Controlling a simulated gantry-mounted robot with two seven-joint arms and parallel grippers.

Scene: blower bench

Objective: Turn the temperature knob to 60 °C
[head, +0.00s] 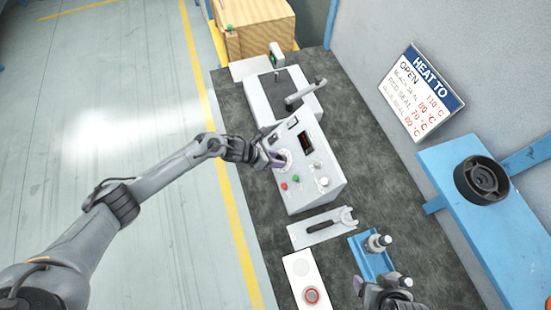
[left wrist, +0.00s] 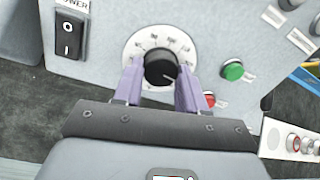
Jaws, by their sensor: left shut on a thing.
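The black temperature knob (left wrist: 160,66) sits on a round white dial (left wrist: 181,44) on the grey control box (head: 312,193). Its white pointer mark points to the lower right in the left wrist view; the dial numbers are too blurred to read. My left gripper (head: 277,159) is at the dial, and its purple fingers (left wrist: 160,82) are shut on the knob from both sides. The box's display (head: 306,142) shows red digits too small to read. My right gripper (head: 388,288) is at the bottom edge of the head view, partly cut off, and its jaws are unclear.
A power switch (left wrist: 68,36), a green button (left wrist: 232,70) and a red button (left wrist: 210,100) are close to the dial. A HEAT TO sign (head: 421,92) hangs on the wall.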

